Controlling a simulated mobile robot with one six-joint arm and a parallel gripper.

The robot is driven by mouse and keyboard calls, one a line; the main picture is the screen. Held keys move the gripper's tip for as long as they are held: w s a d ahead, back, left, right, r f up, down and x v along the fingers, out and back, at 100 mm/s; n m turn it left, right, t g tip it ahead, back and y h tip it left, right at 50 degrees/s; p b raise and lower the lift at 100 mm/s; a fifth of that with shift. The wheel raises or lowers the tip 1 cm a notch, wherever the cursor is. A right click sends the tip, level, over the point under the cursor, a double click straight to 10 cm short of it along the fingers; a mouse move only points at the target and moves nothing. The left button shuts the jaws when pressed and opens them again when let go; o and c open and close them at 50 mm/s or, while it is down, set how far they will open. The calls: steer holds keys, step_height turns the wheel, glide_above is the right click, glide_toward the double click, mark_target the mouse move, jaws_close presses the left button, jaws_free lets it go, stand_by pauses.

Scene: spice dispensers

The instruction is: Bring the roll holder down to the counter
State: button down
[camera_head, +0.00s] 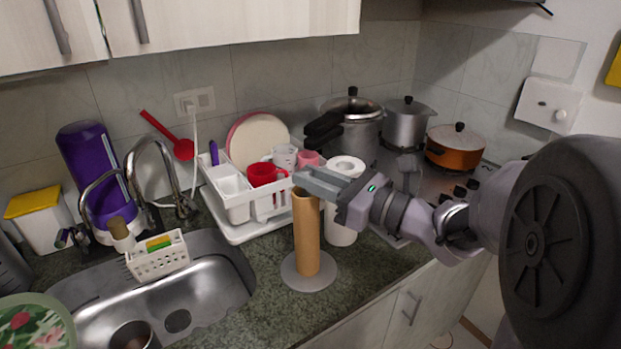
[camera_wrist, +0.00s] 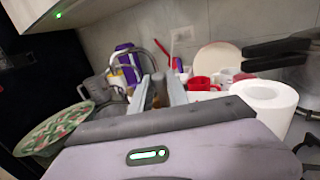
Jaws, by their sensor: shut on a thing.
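The roll holder (camera_head: 307,240) is an upright brown cardboard-coloured tube on a flat round grey base. It stands out in front of the dish rack, over the granite counter (camera_head: 262,318) to the right of the sink. I cannot tell whether its base touches the counter or hovers just above it. My gripper (camera_head: 306,183) is shut on the top end of the tube, reaching in from the right. In the wrist view, the tube top (camera_wrist: 158,92) shows between the two grey fingers (camera_wrist: 160,86); the base is hidden there.
A white paper roll (camera_head: 346,168) stands close behind my gripper and also shows in the wrist view (camera_wrist: 264,97). A white dish rack (camera_head: 240,208) with a red mug is behind the holder. The sink (camera_head: 205,285) lies left. Pots (camera_head: 406,125) stand on the stove at right.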

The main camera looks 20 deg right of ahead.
steer(key=c, duration=1.3)
jaws_free()
steer(key=p+v, duration=0.3)
steer(key=v, duration=0.9)
steer(key=w+d+r+m+t+h, duration=0.1)
steer(key=w+d+r+m+h, duration=0.15)
steer(key=m+h, duration=0.7)
steer(key=w+d+r+m+t+h, duration=0.2)
steer(key=w+d+m+h, duration=0.15)
steer(key=m, duration=1.15)
steer(key=s+a+f+m+g+y, duration=0.1)
steer(key=s+a+f+m+g, duration=0.2)
steer(key=s+a+m, duration=0.3)
steer(key=s+a+f+m+g+y, duration=0.1)
steer(key=s+a+f+m+g, duration=0.3)
steer(key=m, duration=0.6)
steer(key=s+a+f+m+g+y, duration=0.1)
steer(key=s+a+f+m+g, duration=0.3)
steer(key=s+a+m, duration=0.4)
steer(key=shift+s+f, duration=0.4)
steer(key=shift+s, duration=0.3)
steer(key=shift+s+f, duration=0.45)
steer(key=shift+s, duration=0.2)
